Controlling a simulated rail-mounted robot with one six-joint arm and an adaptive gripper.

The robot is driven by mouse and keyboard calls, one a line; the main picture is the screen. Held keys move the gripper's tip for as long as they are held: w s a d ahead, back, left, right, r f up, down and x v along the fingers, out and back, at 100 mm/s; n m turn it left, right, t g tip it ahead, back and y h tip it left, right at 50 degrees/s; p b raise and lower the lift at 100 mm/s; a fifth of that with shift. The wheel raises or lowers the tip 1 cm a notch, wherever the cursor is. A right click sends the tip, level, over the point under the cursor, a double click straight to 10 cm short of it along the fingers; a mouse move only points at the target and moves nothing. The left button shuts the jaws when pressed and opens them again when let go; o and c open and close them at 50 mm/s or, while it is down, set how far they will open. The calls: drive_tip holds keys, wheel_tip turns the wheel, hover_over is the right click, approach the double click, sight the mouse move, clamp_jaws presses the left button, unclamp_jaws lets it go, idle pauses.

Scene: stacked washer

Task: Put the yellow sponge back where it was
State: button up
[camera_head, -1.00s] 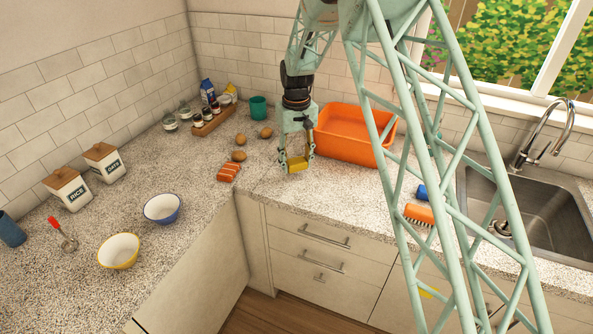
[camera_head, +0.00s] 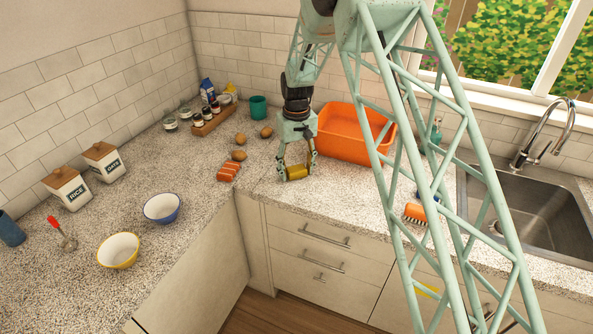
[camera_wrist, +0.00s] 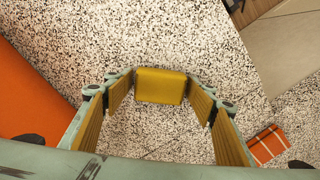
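The yellow sponge (camera_head: 298,173) is between the fingertips of my gripper (camera_head: 297,168), over the counter left of centre, in front of the orange basin. In the wrist view the sponge (camera_wrist: 160,86) spans the gap between the finger pads of my gripper (camera_wrist: 161,95), touching both sides. My gripper is shut on it. The sponge is close to the counter surface, but I cannot tell whether it touches. The counter spot beneath it is partly hidden.
The orange basin (camera_head: 343,135) stands just behind and right of my gripper. An orange striped piece of food (camera_head: 229,172) lies to the left, with several brown eggs (camera_head: 239,155) behind it. An orange brush (camera_head: 415,212) lies right, near the sink (camera_head: 535,218). The counter edge is in front.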

sight(297, 168)
drive_tip(key=shift+o, duration=0.4)
drive_tip(key=shift+r, duration=0.1)
wheel_tip(297, 168, up, 12)
drive_tip(key=shift+p, duration=0.3)
idle(0.4)
drive_tip(key=shift+r, duration=0.1)
idle(0.8)
